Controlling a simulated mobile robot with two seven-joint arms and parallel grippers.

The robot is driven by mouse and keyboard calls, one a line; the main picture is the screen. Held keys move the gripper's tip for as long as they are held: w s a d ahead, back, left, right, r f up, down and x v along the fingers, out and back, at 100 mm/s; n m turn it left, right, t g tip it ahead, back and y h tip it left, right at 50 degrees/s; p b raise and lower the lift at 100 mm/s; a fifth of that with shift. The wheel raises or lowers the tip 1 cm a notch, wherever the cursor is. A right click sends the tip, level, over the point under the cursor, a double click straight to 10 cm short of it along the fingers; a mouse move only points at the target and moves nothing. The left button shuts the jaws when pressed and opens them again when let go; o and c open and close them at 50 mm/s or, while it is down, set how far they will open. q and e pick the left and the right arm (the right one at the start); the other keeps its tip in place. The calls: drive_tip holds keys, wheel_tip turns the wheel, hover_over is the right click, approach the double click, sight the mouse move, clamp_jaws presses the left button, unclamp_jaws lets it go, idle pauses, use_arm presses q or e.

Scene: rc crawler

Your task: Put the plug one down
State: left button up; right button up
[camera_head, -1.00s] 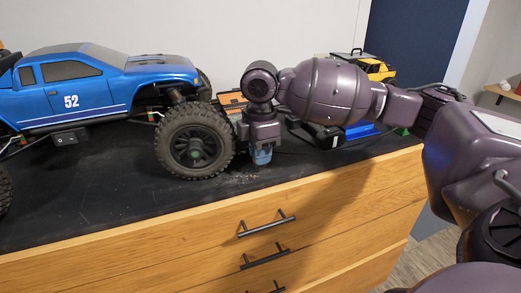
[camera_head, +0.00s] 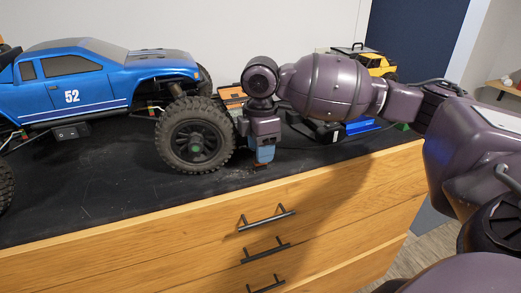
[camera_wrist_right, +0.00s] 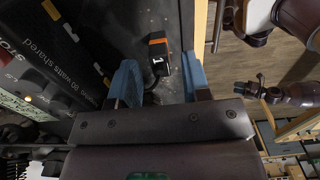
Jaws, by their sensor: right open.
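The plug one (camera_wrist_right: 159,58), a small black plug with an orange band and a white "1", lies on the dark worktop (camera_head: 100,205) in the right wrist view. My right gripper (camera_wrist_right: 160,78) has its two blue fingers spread on either side of the plug, with dark gaps between them and it. In the head view the right gripper (camera_head: 265,154) points down near the worktop's front edge, right of the truck's front wheel. A small orange-brown bit shows just under its fingertips there.
A blue RC truck (camera_head: 75,85) with big black wheels (camera_head: 196,136) stands close to the left of the gripper. A yellow vehicle (camera_head: 377,66) and a blue item (camera_head: 362,126) are behind my arm. A printed black box (camera_wrist_right: 50,50) lies beside the plug. Drawers (camera_head: 200,235) are below the edge.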

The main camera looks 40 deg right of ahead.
wheel_tip(320, 180, up, 13)
drive_tip(key=p, duration=0.1)
drive_tip(key=shift+f, duration=0.15)
idle(0.5)
